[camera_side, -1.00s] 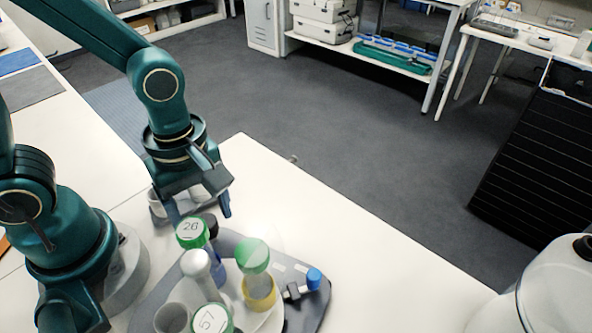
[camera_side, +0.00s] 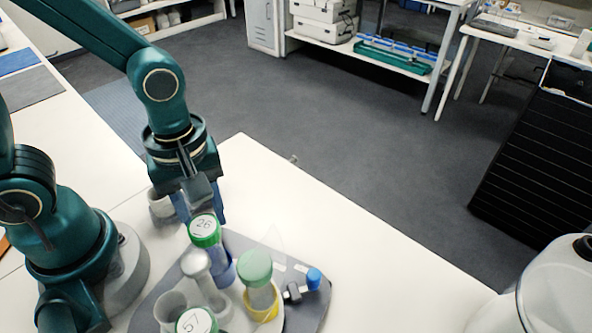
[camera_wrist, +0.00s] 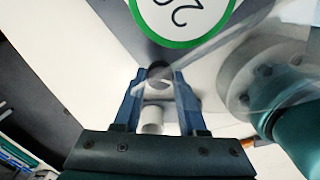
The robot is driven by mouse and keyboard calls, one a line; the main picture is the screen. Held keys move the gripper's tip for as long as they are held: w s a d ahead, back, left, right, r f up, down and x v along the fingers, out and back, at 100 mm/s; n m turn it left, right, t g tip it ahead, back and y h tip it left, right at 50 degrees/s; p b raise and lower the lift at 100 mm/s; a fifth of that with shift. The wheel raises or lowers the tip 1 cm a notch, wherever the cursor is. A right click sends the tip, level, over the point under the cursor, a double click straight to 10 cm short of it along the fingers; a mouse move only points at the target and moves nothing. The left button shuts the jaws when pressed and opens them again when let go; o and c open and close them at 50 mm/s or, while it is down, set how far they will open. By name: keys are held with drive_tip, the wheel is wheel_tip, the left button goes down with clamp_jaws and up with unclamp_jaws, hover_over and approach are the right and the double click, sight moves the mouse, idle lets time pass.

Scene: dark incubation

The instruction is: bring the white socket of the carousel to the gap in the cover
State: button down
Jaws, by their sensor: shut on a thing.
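The carousel, with a pale disc (camera_side: 232,318), sits on a grey base plate (camera_side: 318,300). A tube with a green cap marked 26 (camera_side: 204,229) stands in a blue socket (camera_side: 224,275); another green-capped tube (camera_side: 255,266) stands in a yellow socket (camera_side: 262,306). A cap marked 57 (camera_side: 197,322) is at the front. A pale, empty-looking socket (camera_side: 171,306), possibly the white one, is at left. The clear cover (camera_wrist: 215,62) is faint and its gap cannot be made out. My gripper (camera_side: 205,212) is shut on a dark knob (camera_wrist: 158,71) behind cap 26.
A blue-knobbed fitting (camera_side: 313,278) is at the plate's right. The table right of it is clear.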

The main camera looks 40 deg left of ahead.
drive_tip(key=m, duration=0.4)
drive_tip(key=shift+m, duration=0.3)
drive_tip(key=m, duration=0.4)
drive_tip(key=shift+m, duration=0.3)
drive_tip(key=shift+c, duration=2.3)
unclamp_jaws()
drive_tip(key=shift+r, duration=2.55)
